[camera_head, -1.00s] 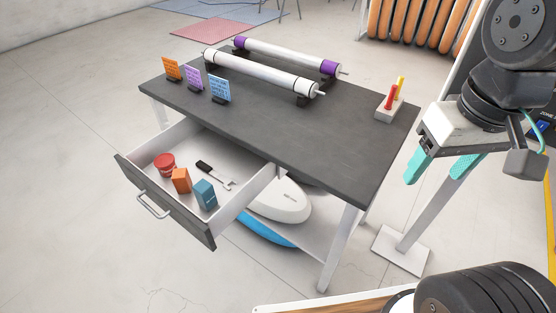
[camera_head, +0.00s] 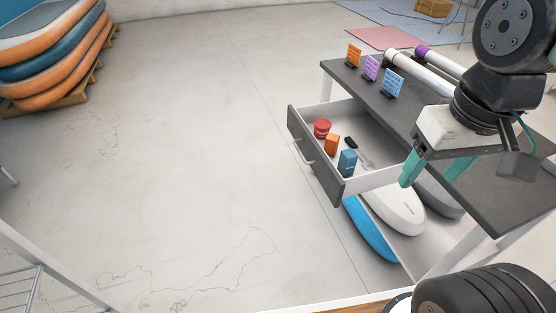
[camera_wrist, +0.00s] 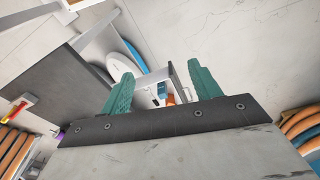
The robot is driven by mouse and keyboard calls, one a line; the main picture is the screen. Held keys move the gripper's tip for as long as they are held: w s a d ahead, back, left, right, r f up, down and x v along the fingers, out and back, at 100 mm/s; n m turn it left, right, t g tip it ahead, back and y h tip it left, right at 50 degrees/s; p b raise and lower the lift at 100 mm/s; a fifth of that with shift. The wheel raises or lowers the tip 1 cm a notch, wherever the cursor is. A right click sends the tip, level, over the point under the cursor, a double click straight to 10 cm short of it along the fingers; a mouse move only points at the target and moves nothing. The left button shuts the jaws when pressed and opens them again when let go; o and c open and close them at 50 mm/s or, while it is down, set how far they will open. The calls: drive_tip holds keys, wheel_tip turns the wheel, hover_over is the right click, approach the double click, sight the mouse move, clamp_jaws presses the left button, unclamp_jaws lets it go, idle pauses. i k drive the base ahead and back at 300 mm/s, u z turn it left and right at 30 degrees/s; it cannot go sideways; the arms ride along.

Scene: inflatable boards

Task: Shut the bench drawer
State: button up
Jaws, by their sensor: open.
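The bench drawer (camera_head: 315,168) stands pulled out from the left side of the dark-topped bench (camera_head: 480,180). Its dark front carries a metal bar handle (camera_head: 303,153). Inside lie a red tub (camera_head: 322,128), an orange box (camera_head: 332,145), a blue box (camera_head: 347,162) and a black-handled tool (camera_head: 356,148). My gripper (camera_head: 435,168) is open and empty, its teal fingers overlapping the bench and drawer's near side in the head view. The wrist view shows both fingers (camera_wrist: 162,88) apart, with part of the drawer (camera_wrist: 184,82) between them.
Stacked inflatable boards (camera_head: 55,50) stand far left. The floor (camera_head: 190,150) left of the drawer is clear. A metal rack (camera_head: 35,270) is at lower left.

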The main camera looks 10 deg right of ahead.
sight(348, 117)
drive_tip(key=u, duration=1.15)
drive_tip(key=k, duration=0.85)
drive_tip(key=z, duration=0.8)
drive_tip(key=i, duration=1)
